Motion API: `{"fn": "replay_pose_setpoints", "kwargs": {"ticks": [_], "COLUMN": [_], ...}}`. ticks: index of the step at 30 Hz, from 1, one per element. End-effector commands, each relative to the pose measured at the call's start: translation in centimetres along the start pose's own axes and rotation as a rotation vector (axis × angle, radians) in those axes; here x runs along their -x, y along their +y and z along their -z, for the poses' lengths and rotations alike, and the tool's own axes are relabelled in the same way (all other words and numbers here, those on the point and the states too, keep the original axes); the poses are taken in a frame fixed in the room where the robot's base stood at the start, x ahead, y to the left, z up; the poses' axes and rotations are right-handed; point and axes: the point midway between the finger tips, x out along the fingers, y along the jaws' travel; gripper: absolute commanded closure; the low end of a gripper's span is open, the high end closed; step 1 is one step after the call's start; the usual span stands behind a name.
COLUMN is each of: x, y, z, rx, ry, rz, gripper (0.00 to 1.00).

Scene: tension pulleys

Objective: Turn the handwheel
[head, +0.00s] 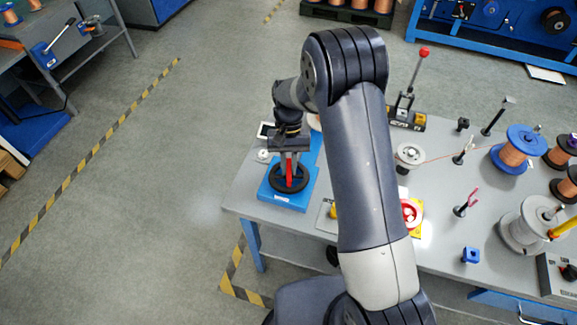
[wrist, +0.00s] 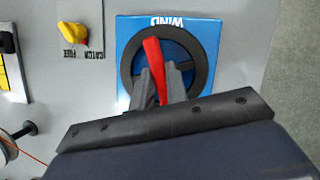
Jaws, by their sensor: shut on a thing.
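The handwheel (head: 276,184) is a black ring on a blue base plate (head: 299,200) near the left front corner of the grey table. In the wrist view the black wheel (wrist: 208,58) lies on the blue plate (wrist: 127,28), which is lettered "WIND". A red handle (wrist: 152,55) stands up from the wheel, between the two grey fingers. My gripper (head: 289,172) is above the wheel, shut on the red handle. It also shows in the wrist view (wrist: 164,84). The wheel's hub and near rim are partly hidden by the fingers.
A yellow knob (wrist: 72,32) sits left of the plate in the wrist view. A red-handled lever (head: 424,55), a blue copper spool (head: 518,150) and a white spool (head: 528,226) stand further right on the table. Floor left of the table is clear.

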Motion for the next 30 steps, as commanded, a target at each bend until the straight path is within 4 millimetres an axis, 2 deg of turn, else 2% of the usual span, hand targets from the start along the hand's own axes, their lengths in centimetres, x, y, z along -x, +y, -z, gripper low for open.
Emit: {"fn": "replay_pose_setpoints", "kwargs": {"ticks": [20, 21, 28, 30], "x": [0.11, 0.11, 0.06, 0.04], "y": [0.02, 0.03, 0.03, 0.04], "z": [0.07, 0.07, 0.04, 0.04], "rx": [-0.064, -0.064, -0.063, -0.063], "ry": [0.004, 0.004, 0.003, 0.002], "rz": [0.028, 0.028, 0.027, 0.027], "gripper": [1.0, 0.85, 0.66, 0.64]}}
